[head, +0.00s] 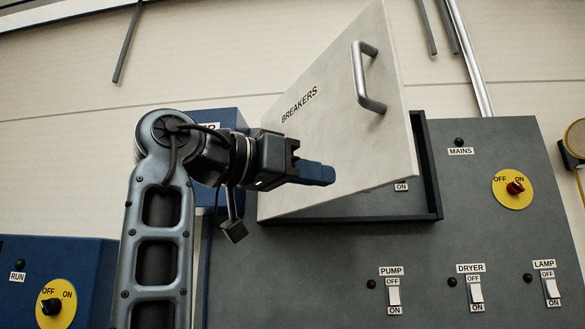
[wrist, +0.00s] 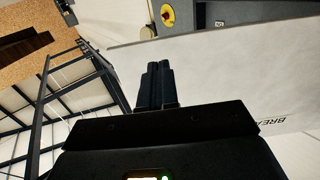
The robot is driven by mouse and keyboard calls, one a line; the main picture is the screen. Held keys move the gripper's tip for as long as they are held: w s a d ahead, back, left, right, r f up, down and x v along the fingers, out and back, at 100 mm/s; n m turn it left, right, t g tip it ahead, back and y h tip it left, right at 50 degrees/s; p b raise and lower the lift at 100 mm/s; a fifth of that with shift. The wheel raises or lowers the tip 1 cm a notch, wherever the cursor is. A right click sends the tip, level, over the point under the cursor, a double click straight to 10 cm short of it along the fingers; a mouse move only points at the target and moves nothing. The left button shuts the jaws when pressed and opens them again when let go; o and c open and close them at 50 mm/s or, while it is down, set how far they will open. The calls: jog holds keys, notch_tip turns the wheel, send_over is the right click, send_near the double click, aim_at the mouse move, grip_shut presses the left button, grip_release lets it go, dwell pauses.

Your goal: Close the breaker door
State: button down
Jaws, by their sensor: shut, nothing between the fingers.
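The breaker door (head: 335,125) is a pale panel lettered BREAKERS with a metal bar handle (head: 366,77) near its upper right edge. It stands partly open, swung out from the dark-framed breaker opening (head: 428,165) in the grey panel. My gripper (head: 328,174) is shut and empty, in front of the lower part of the door in the head view. I cannot tell whether it touches the door. In the wrist view my shut fingers (wrist: 156,85) point toward the pale door surface (wrist: 230,80); the handle is not visible there.
The grey panel (head: 330,262) carries PUMP, DRYER and LAMP switches, a MAINS lamp (head: 459,142) and a yellow rotary switch (head: 513,189). A blue box (head: 90,270) with a RUN lamp stands at lower left. Another blue box (head: 215,120) is behind my arm.

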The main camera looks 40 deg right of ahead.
aim_at(367, 184)
jog(key=x, duration=0.7)
jog(key=shift+d+p, duration=0.15)
jog(key=shift+p, duration=0.2)
